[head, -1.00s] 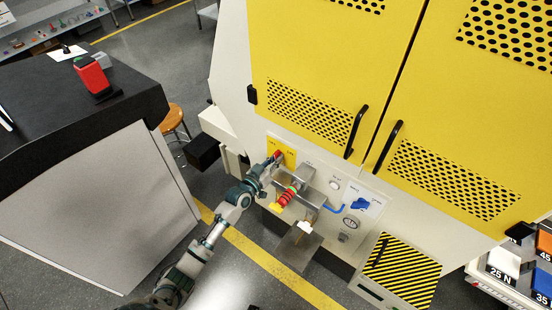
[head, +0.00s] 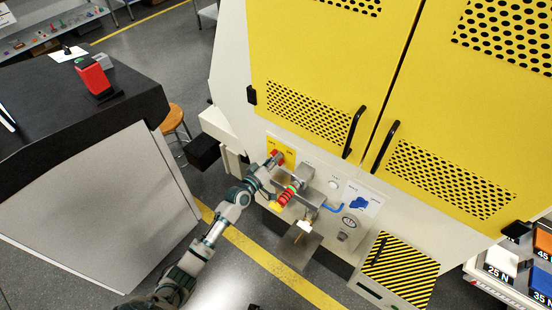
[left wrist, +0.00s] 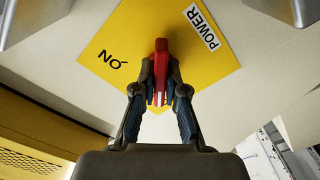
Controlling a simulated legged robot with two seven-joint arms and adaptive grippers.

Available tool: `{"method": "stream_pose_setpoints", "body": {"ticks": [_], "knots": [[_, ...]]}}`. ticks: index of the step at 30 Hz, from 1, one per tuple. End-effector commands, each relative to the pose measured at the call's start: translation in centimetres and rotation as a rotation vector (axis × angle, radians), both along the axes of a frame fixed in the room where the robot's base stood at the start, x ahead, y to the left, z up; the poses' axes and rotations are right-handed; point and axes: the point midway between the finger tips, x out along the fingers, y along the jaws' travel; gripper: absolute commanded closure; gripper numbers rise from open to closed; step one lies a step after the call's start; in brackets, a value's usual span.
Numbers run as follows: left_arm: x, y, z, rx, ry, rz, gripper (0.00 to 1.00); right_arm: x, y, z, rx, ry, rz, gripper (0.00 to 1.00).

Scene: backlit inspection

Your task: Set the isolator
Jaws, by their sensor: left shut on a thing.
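The isolator is a red handle on a yellow plate (left wrist: 110,50) marked POWER and ON. The red handle (left wrist: 161,55) stands between my fingertips in the left wrist view. My left gripper (left wrist: 160,80) is shut on the red handle. In the head view my left gripper (head: 271,166) reaches up to the yellow plate (head: 288,151) at the left of the machine's lower panel, and the handle (head: 277,156) shows as a small red part at its tip. The fingers hide part of the handle and plate. My right gripper is not in view.
Right of my left gripper, red and yellow parts (head: 287,195) stand by a metal bracket. A blue lever (head: 333,208), a blue knob (head: 359,203) and a gauge (head: 349,222) are on the panel. Yellow doors (head: 330,60) rise above. A striped box (head: 402,270) juts out at lower right.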

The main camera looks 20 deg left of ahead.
Motion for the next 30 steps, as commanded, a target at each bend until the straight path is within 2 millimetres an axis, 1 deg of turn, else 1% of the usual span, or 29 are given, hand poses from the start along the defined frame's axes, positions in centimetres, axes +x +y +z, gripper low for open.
{"method": "stream_pose_setpoints", "body": {"ticks": [1,13,14,15,17,26,29,30], "knots": [[0.3,0.4,0.8,-0.008,-0.014,0.010,1.00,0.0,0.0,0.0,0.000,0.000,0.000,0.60],[0.3,0.5,0.8,-0.014,-0.011,0.010,1.00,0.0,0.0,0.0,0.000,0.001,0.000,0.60],[0.3,0.5,0.8,-0.014,-0.011,0.010,0.87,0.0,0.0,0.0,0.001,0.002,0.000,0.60],[0.3,0.4,0.8,-0.014,-0.011,0.009,0.77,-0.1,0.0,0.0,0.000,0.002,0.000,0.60],[0.2,0.4,0.6,-0.013,-0.010,0.008,0.64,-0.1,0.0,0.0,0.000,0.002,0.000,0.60],[0.0,0.2,0.2,-0.010,-0.002,0.004,0.64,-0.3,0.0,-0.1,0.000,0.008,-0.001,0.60],[-0.7,0.4,0.0,-0.010,0.001,0.002,0.64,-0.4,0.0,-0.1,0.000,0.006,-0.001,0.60],[-1.2,0.6,0.0,-0.009,0.001,0.002,0.64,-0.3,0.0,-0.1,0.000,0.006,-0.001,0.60]]}}
